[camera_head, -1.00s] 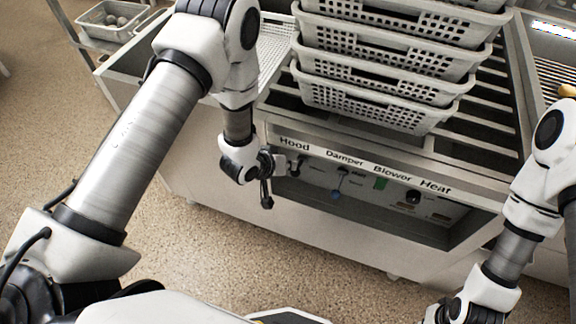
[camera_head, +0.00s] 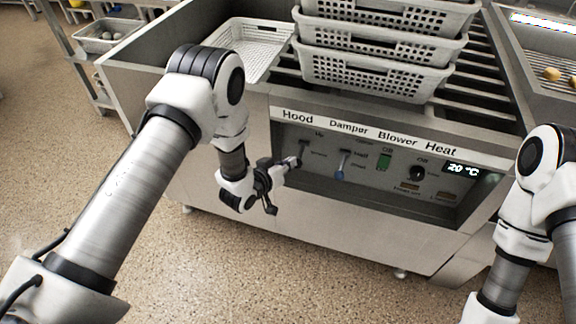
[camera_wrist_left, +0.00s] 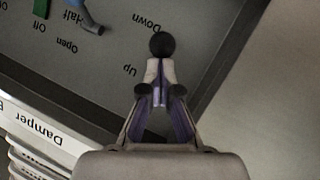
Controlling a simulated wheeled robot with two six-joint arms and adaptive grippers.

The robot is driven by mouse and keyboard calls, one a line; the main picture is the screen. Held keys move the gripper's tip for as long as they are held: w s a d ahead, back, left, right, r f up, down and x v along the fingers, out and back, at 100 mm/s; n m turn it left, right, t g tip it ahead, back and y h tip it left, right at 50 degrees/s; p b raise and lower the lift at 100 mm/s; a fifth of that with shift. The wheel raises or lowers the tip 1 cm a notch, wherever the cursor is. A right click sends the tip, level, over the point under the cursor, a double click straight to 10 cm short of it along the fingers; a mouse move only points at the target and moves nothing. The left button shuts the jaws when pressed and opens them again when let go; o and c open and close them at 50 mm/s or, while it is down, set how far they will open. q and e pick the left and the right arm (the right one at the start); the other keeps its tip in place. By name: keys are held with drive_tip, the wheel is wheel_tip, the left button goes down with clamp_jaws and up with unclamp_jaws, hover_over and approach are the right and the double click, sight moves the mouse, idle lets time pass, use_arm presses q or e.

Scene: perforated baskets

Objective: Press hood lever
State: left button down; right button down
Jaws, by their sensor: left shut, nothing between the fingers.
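The control panel (camera_head: 375,172) has a section labelled Hood at its left end. The hood lever (camera_head: 303,146) is small and dark there. In the left wrist view its black round knob (camera_wrist_left: 163,45) sits beside the Up and Down labels, which appear upside down. My left gripper (camera_head: 290,164) is shut and empty, just in front of the Hood section. In the left wrist view its fingertips (camera_wrist_left: 160,93) point at the knob and lie close to it; I cannot tell whether they touch. My right arm shows at the right, but its gripper is out of view.
The display (camera_head: 463,169) reads 20 °C. Stacked perforated baskets (camera_head: 375,75) stand above the panel. The floor in front is free.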

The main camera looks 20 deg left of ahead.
use_arm(q)
drive_tip(key=shift+r+p, duration=0.65)
drive_tip(key=shift+r, duration=0.2)
use_arm(e)
drive_tip(key=shift+r, duration=0.7)
